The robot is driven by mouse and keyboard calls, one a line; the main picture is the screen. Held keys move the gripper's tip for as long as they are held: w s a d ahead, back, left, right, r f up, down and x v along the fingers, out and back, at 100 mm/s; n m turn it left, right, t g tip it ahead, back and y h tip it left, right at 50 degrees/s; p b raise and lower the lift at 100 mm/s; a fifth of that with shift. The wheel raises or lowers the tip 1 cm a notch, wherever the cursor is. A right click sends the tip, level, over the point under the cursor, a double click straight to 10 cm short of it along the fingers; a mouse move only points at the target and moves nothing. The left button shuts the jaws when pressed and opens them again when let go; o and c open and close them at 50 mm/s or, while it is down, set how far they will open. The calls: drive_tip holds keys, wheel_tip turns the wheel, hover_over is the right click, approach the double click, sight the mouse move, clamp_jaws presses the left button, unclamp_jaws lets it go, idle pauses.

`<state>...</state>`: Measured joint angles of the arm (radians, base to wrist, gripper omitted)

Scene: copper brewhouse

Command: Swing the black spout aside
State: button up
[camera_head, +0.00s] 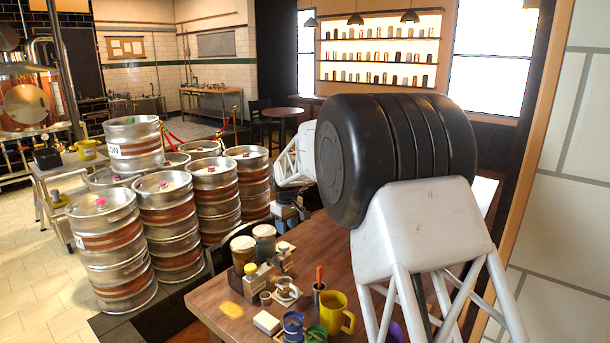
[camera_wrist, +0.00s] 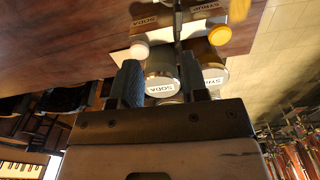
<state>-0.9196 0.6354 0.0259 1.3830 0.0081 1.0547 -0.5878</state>
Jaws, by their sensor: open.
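In the wrist view my gripper (camera_wrist: 160,72) is open, with its two dark fingers apart. In the head view the two jars (camera_head: 243,250) stand on the wooden counter (camera_head: 215,293); I cannot make out the spout there.
A yellow mug (camera_head: 337,313), a blue cup (camera_head: 293,325), a green cup (camera_head: 317,334) and a white block (camera_head: 267,322) stand at the counter's front. A white knob (camera_wrist: 139,50) and a yellow knob (camera_wrist: 220,36) sit near the jars. Steel kegs (camera_head: 168,215) stand left of the counter.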

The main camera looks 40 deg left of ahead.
drive_tip(key=w+d+r+m, duration=0.1)
drive_tip(key=d+r, duration=0.2)
drive_tip(key=r, duration=0.6)
drive_tip(key=w+d+r+m+t+y, duration=0.1)
drive_tip(key=d+r, duration=0.1)
drive_tip(key=r, duration=0.7)
drive_tip(key=shift+w+d+r, duration=0.2)
drive_tip(key=shift+d+r, duration=0.1)
drive_tip(key=shift+d, duration=0.1)
drive_tip(key=shift+y, duration=0.3)
drive_tip(key=shift+c, duration=1.4)
drive_tip(key=shift+f, duration=0.35)
drive_tip(key=shift+c, duration=1.2)
drive_tip(key=w+f+g+y, duration=0.1)
drive_tip(key=w+f+g, duration=0.1)
drive_tip(key=f, duration=0.5)
drive_tip(key=w+a+f+n+g+y, duration=0.1)
drive_tip(key=w+f+g, duration=0.1)
drive_tip(key=f, duration=0.6)
drive_tip(key=w+f+n+g+y, duration=0.1)
drive_tip(key=w+f+g, duration=0.1)
drive_tip(key=f, duration=0.6)
drive_tip(key=shift+a, duration=0.25)
clamp_jaws()
